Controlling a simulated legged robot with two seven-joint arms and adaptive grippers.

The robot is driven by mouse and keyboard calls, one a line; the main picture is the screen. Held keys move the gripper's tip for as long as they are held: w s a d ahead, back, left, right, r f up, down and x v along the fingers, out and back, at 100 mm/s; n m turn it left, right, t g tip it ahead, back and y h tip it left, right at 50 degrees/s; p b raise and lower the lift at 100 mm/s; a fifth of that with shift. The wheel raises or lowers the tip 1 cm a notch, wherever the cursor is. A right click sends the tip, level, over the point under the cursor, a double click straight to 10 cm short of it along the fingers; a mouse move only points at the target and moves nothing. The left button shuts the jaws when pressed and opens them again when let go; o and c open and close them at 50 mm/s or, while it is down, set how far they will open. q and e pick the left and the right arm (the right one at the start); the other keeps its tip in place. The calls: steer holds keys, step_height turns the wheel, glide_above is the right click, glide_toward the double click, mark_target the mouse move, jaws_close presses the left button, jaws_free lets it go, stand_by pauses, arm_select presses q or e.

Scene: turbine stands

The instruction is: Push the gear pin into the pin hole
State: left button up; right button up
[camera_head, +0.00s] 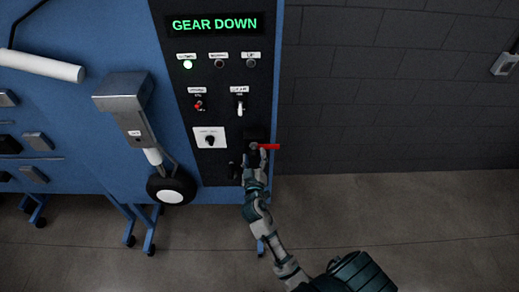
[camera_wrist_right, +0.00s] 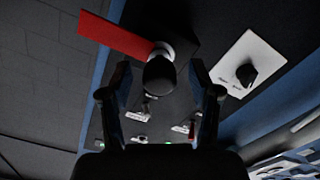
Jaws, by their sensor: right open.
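The gear pin (camera_head: 254,146) is at the lower right of the black control panel, with a red tag (camera_head: 269,147) pointing right. In the right wrist view the pin (camera_wrist_right: 160,74) shows a dark round end and a grey collar, with its red tag (camera_wrist_right: 115,36) to the upper left. My right gripper (camera_head: 256,157) is at the pin. In the wrist view its open fingers (camera_wrist_right: 160,82) stand on either side of the pin's dark end, with gaps visible. The pin hole is hidden behind the pin. My left gripper is not in view.
The panel's display (camera_head: 214,24) reads GEAR DOWN, and a green lamp (camera_head: 187,64) is lit. A white plate with a black knob (camera_head: 210,138) is left of the pin. A landing gear model with a wheel (camera_head: 171,187) hangs further left. The floor at right is clear.

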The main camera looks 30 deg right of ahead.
jaws_close()
steer(key=shift+s+a, duration=0.1)
steer(key=shift+s, duration=0.05)
steer(key=shift+s+a, duration=0.2)
steer(key=shift+s, duration=0.15)
steer(key=shift+a, duration=0.1)
stand_by(0.3)
steer(key=b+v, duration=0.1)
steer(key=v, duration=0.5)
steer(key=shift+s+a, duration=0.15)
steer(key=shift+s, duration=0.15)
stand_by(0.5)
